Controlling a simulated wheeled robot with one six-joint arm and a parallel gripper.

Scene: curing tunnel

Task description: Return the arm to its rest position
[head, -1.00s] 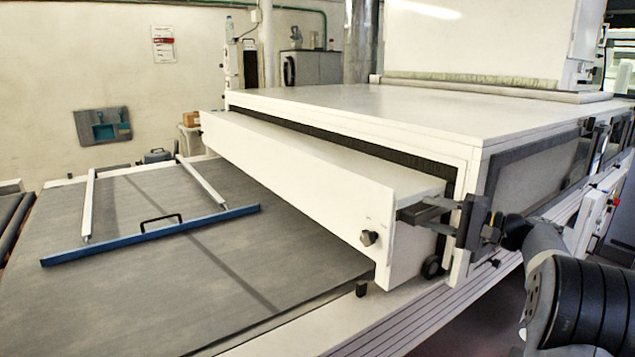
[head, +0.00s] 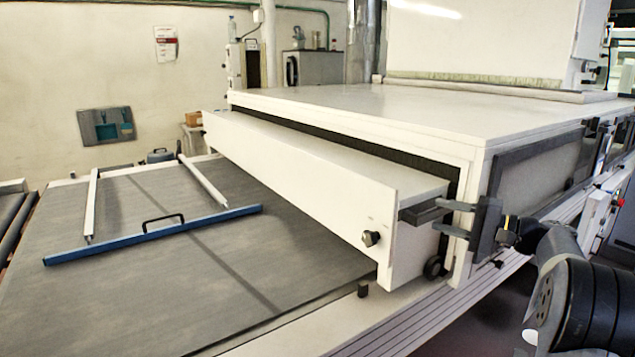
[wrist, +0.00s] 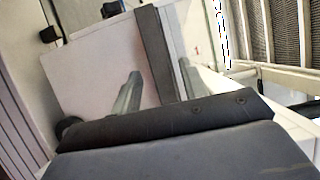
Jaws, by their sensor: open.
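My gripper (head: 444,218) is at the right of the head view, beside the near right end of the white hood (head: 300,175) at the tunnel mouth. Its two fingers are apart and point left toward the hood's end face. In the wrist view the two fingers (wrist: 158,88) reach over a pale panel and a dark upright strip. Whether a fingertip touches the hood I cannot tell. My arm comes in from the lower right of the head view.
The white tunnel housing (head: 370,108) fills the middle and right. A grey conveyor bed (head: 120,300) lies in front, with a blue bar (head: 155,234) and its black handle on it. A round black knob (head: 371,238) sticks out of the hood's front. The bed's near part is clear.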

